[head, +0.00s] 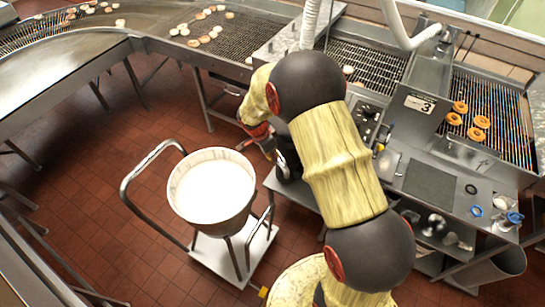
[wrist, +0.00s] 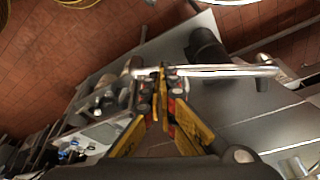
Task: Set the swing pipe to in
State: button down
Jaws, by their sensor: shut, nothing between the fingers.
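The swing pipe looks to be the bright metal pipe (wrist: 225,71) that runs across the wrist view, with a downturned end at the right. A black cylindrical part (wrist: 207,48) stands close to it. My gripper (wrist: 163,78) is shut, its fingertips right at the pipe's left part; I cannot tell whether they touch it. In the head view my gripper (head: 267,146) is low beside the machine's near left corner, partly hidden by my arm. A short silver piece of pipe (head: 283,165) shows just below it. My arm covers much of the machine there.
A white-filled bucket (head: 213,192) stands on a wheeled cart (head: 247,262) with tube handles, left of the machine. A wire conveyor (head: 225,35) with doughnuts runs behind. A control panel (head: 365,115) lies right of my arm. Tiled floor (head: 110,185) is open at the left.

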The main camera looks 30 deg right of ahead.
aim_at(280, 163)
jog(key=shift+s+d+n+t+b, duration=0.15)
jog(key=shift+d+n+b, duration=0.25)
jog(key=shift+d, duration=0.35)
jog(key=shift+w+d+n+t+b, duration=0.15)
jog(key=shift+d+n+b, duration=0.2)
jog(key=shift+d, duration=0.4)
jog(key=w+d+n+b, duration=0.1)
jog(key=d+b, duration=0.2)
jog(key=d, duration=0.5)
jog(key=shift+w+b, duration=0.35)
jog(key=shift+b, duration=0.05)
jog(key=shift+n, duration=0.25)
jog(key=shift+f, duration=0.1)
